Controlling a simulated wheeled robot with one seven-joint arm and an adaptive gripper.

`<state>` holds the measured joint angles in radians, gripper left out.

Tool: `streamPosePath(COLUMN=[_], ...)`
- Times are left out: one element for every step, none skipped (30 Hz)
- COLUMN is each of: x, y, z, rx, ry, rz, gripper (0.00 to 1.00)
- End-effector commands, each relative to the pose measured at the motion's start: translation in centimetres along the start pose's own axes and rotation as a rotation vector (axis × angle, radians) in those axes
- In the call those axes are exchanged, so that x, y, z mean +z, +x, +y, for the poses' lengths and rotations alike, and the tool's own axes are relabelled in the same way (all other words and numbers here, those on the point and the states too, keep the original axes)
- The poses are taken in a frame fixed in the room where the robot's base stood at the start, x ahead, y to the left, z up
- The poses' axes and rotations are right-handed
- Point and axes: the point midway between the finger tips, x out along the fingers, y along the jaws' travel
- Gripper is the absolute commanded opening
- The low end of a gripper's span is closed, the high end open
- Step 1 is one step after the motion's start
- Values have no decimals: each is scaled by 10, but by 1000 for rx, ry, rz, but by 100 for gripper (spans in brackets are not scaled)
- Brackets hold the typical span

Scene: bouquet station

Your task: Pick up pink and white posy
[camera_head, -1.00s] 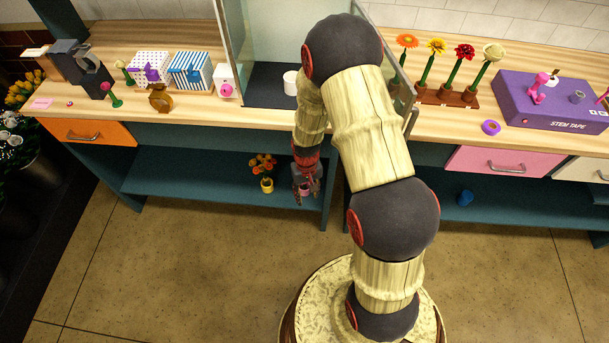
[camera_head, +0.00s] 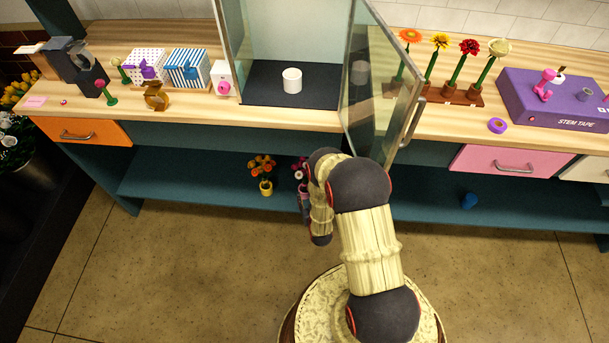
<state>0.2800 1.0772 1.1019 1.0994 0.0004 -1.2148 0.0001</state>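The pink and white posy (camera_head: 299,173) is on the lower teal shelf under the counter, just right of the orange posy. Its pink blooms show, but my arm hides much of it. My gripper (camera_head: 304,203) is low at the shelf front, close to the posy. It is mostly hidden behind my arm, so I cannot tell whether its fingers are open or touch the posy.
An orange posy in a yellow pot (camera_head: 264,174) stands close on the left. The glass cabinet door (camera_head: 379,85) stands open above, with a white cup (camera_head: 292,80) inside the cabinet.

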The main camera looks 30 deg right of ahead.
Motion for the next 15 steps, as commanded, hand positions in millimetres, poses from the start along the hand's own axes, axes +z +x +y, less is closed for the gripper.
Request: streamPosePath(x=[-12,-17,-22,-25,-27,-28,-29,-29,-30,-30,-30,-30,-30,-30,-31], y=[1,1,1,2,3,6,8,11,16,20,23,26,28,30,32], z=[0,0,0,0,0,0,0,0,0,0,1,1,1,1,2], rx=[0,0,0,0,0,0,0,0,0,0,0,0,0,0,0], ry=[0,0,0,0,0,0,0,0,0,0,0,0,0,0,0], rz=[41,62,80,91,97,102,104,105,105,105,104,103,103,103,102], gripper=[38,38,38,38,38,38,38,38,38,38,38,38,38,38,38])
